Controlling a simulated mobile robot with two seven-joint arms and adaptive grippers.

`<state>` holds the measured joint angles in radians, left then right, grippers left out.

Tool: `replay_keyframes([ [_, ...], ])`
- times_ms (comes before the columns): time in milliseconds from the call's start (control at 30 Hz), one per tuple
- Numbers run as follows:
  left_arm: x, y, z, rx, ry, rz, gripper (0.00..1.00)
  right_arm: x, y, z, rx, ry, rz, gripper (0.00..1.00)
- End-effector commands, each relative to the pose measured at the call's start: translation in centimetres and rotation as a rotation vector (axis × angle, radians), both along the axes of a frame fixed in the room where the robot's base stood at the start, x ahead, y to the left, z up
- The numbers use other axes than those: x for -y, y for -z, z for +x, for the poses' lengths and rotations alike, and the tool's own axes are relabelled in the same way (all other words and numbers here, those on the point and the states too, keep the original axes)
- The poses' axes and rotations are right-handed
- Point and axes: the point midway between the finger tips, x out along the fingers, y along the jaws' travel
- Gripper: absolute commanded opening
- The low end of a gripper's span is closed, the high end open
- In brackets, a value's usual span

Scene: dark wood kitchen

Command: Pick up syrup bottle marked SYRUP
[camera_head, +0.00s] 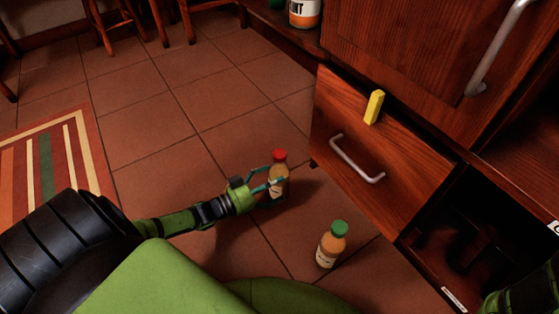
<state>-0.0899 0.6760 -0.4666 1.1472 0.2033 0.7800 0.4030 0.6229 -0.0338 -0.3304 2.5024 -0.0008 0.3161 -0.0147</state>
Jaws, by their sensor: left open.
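A bottle with a red cap (280,156) and amber body stands upright on the tiled floor. My left gripper (268,184) is open, with its fingers at the bottle's body; I cannot tell whether they touch it. A second bottle with a green cap (331,247) and a pale label stands on the floor, nearer and to the right. The lettering on both labels is too small to read, so I cannot tell which is marked SYRUP. My right gripper is not clearly in view; only part of my right arm shows at the bottom right.
A wooden drawer (409,193) with a metal handle (355,160) is right of the bottles. A yellow block (374,107) is at its top edge. A can (305,13) stands at the top. A striped rug (60,165) lies left. The floor behind the red-capped bottle is clear.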

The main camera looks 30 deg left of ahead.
Motion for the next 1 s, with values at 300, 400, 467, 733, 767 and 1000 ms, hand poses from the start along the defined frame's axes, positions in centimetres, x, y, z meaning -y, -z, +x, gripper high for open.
replay_keyframes([
  [300, 2.0, 0.2, 4.2, 0.001, 0.0, -0.002, 0.98, -0.2, 1.9, -0.6, 0.007, -0.012, 0.004, 0.0],
  [400, 2.2, 0.0, 4.4, 0.001, 0.0, -0.002, 0.98, -0.2, 1.6, -0.8, 0.012, -0.014, 0.008, 0.0],
  [467, 2.2, 0.0, 4.4, 0.001, 0.0, -0.002, 0.98, -0.2, 1.5, -0.9, 0.017, -0.015, 0.009, 0.0],
  [733, 2.2, 0.0, 4.4, 0.001, 0.0, -0.002, 0.34, -0.1, 1.4, -1.1, 0.023, -0.015, 0.009, 0.0],
  [767, 2.2, 0.0, 4.4, 0.001, 0.0, -0.002, 0.27, -0.1, 1.4, -1.1, 0.023, -0.015, 0.009, 0.0],
  [1000, 2.1, -0.2, 4.5, 0.006, 0.0, -0.002, 0.25, -0.1, 1.4, -1.1, 0.023, -0.015, 0.01, 0.0],
])
